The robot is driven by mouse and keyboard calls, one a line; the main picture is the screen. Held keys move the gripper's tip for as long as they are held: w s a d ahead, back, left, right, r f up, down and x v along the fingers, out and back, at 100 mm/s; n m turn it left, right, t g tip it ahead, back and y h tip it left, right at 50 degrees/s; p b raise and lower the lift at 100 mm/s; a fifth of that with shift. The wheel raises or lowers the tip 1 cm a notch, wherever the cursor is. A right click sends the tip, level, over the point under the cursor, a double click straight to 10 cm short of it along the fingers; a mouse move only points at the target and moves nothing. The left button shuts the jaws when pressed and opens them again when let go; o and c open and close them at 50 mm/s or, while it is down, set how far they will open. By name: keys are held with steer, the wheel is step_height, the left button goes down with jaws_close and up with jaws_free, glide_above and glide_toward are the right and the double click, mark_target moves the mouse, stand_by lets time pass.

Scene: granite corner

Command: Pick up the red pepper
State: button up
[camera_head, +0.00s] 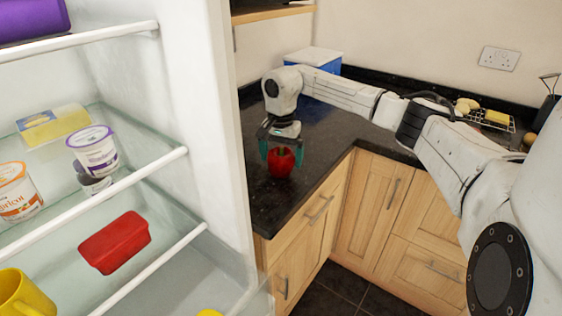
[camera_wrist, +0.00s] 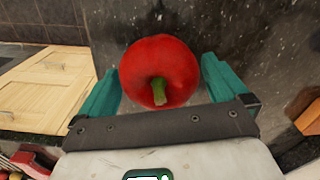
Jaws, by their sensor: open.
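The red pepper (camera_head: 281,162) sits on the dark granite worktop (camera_head: 322,132) near its front edge. In the wrist view the pepper (camera_wrist: 160,72) shows its green stem facing the camera. My gripper (camera_head: 281,157) is above the pepper and points down, with a teal finger on each side of it. In the wrist view my gripper (camera_wrist: 160,80) is open, and the pepper lies between the fingers with narrow gaps on both sides. Whether the fingertips reach the worktop cannot be told.
An open fridge (camera_head: 200,130) with pots and a red box (camera_head: 115,242) stands at the left. A blue and white cooler (camera_head: 313,60) is in the back corner. A wire rack (camera_head: 490,120) with yellow items lies at the right. Wooden cabinets (camera_head: 370,205) are below the worktop.

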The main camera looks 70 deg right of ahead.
steer(key=shift+c, duration=0.2)
steer(key=c, duration=0.8)
steer(key=shift+r, duration=0.1)
steer(key=shift+c, duration=0.2)
